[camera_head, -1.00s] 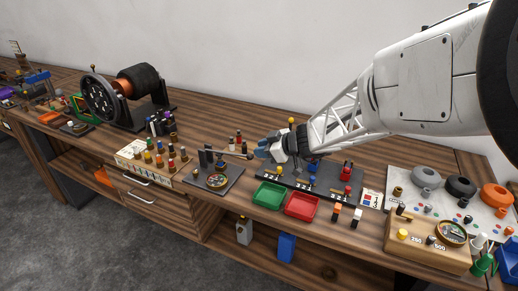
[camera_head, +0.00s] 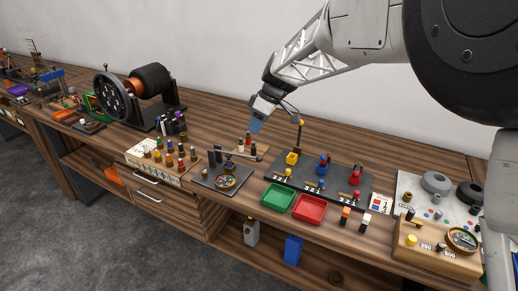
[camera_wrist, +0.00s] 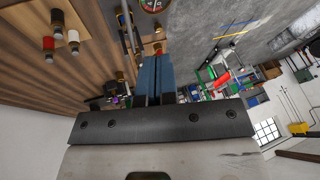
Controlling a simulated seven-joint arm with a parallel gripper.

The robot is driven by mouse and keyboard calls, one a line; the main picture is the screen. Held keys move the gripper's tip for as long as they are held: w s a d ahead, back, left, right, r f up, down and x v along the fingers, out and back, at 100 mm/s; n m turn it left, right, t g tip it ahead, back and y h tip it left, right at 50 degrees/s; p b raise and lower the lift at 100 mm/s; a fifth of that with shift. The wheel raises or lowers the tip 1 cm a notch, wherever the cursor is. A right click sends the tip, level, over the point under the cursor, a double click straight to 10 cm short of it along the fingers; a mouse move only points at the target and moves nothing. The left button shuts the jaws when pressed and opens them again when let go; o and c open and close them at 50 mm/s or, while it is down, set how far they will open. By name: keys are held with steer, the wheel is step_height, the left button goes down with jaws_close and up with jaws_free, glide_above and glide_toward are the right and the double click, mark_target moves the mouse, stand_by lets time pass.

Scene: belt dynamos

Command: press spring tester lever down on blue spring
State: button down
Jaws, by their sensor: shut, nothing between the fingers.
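The spring tester (camera_head: 217,180) is a dark base plate with upright posts, a round dial (camera_head: 227,182) and a long lever (camera_head: 242,156). The lever reaches out to the right and looks raised, roughly level. In the wrist view, part of the dial (camera_wrist: 152,4) and the lever rod (camera_wrist: 131,30) show at the top. My gripper (camera_head: 256,125) has blue fingers, shut and empty, pointing down above and behind the lever's outer end. Its fingers (camera_wrist: 154,75) are together in the wrist view. I cannot clearly make out the blue spring on the tester.
A wooden block with small capped pieces (camera_head: 246,148) stands just behind the lever. A rack of coloured pieces (camera_head: 165,160) is at left. A green tray (camera_head: 278,197), a red tray (camera_head: 308,207) and a dark board with coloured parts (camera_head: 335,191) are at right.

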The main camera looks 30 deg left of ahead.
steer(key=w+r+m+t+h, duration=0.1)
steer(key=r+h, duration=0.1)
steer(key=w+r+m+t+h, duration=0.1)
steer(key=w+r+h, duration=0.1)
steer(key=shift+w+r, duration=0.2)
steer(key=shift+r, duration=0.2)
steer(key=shift+f, duration=0.15)
steer(key=f, duration=0.4)
steer(key=s+f, duration=0.1)
steer(key=f, duration=0.4)
steer(key=s+f, duration=0.1)
steer(key=f, duration=0.3)
steer(key=shift+s+d+f, duration=0.1)
steer(key=shift+d+f, duration=0.2)
steer(key=shift+f, duration=0.1)
